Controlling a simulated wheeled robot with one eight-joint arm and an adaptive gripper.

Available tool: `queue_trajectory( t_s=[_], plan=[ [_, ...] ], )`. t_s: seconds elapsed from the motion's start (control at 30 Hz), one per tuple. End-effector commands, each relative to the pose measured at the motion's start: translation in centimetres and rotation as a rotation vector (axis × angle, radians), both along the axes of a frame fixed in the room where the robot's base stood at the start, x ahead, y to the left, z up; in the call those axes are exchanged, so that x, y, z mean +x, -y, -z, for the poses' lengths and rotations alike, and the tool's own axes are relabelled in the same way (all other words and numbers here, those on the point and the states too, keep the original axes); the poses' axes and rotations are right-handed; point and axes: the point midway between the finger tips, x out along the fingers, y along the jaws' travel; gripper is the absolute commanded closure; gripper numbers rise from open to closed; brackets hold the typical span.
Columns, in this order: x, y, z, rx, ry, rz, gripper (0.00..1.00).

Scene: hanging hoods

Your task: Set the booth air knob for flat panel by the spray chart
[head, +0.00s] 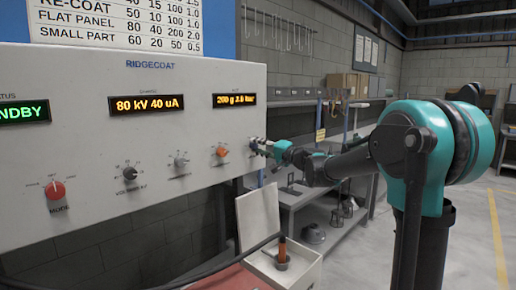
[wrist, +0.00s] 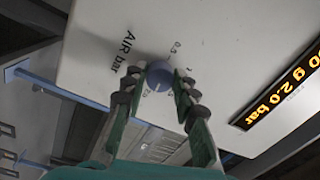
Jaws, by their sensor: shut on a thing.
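The air knob (wrist: 160,74) is a blue round knob under the label "AIR bar" in the wrist view. My gripper (wrist: 160,86) is shut on it, one finger on each side. In the head view my gripper (head: 262,147) is at the panel's right edge and mostly hides the knob. The knob's pointer direction is hard to make out. The amber display (wrist: 282,88) reads "2.0 bar" at its end in the wrist view.
The control panel (head: 100,160) also carries a red mode knob (head: 56,190), a black knob (head: 130,173), a grey knob (head: 181,161) and an orange knob (head: 221,151) close to my gripper. An open white box (head: 298,272) stands below. The floor at right is clear.

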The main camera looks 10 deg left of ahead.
Motion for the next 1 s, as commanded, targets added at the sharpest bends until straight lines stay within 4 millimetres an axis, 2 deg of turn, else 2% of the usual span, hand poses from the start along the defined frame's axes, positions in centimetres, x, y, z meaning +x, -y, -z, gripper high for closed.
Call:
queue_trajectory(
  t_s=[0.33, 0.83, 0.87, 1.0],
  plan=[
    [0.01, 0.08, 0.04, 0.074, -0.096, 0.003, 1.0],
    [0.01, 0.08, 0.05, 0.084, -0.11, 0.002, 1.0],
    [0.01, 0.08, 0.05, 0.084, -0.11, 0.002, 0.7],
    [0.0, 0.05, 0.03, 0.084, -0.11, 0.002, 0.52]
  ],
)
